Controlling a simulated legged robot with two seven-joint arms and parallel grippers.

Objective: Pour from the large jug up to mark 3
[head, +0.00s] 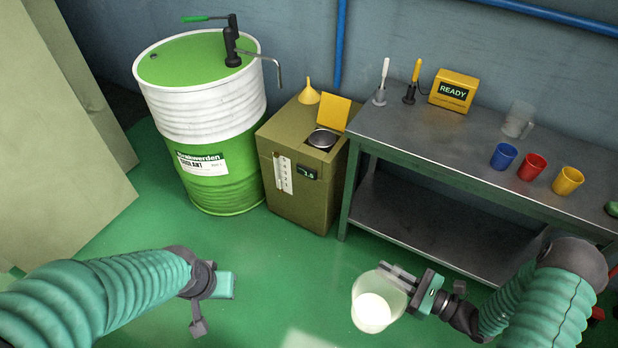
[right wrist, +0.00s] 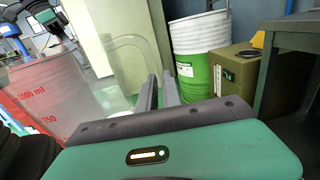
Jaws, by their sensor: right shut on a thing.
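My right gripper (head: 398,276) is shut on the handle of a large clear jug (head: 370,301), held over the floor in front of the bench. White liquid shows in the jug. In the right wrist view the jug (right wrist: 45,95) is at the left, with red marks reading 1000 ml and 750. The olive tank (head: 296,190) stands by the bench. Its yellow lid (head: 334,112) is up and a round opening (head: 322,139) shows. A white numbered gauge (head: 282,173) and a small display are on its front. My left gripper (head: 215,287) is over the floor; its fingers do not show clearly.
A yellow funnel (head: 309,93) stands on the tank. A green-white drum (head: 213,120) with a pump is left of it. The bench (head: 440,138) holds a smaller clear jug (head: 519,119) and blue, red and yellow cups. The floor between my arms is clear.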

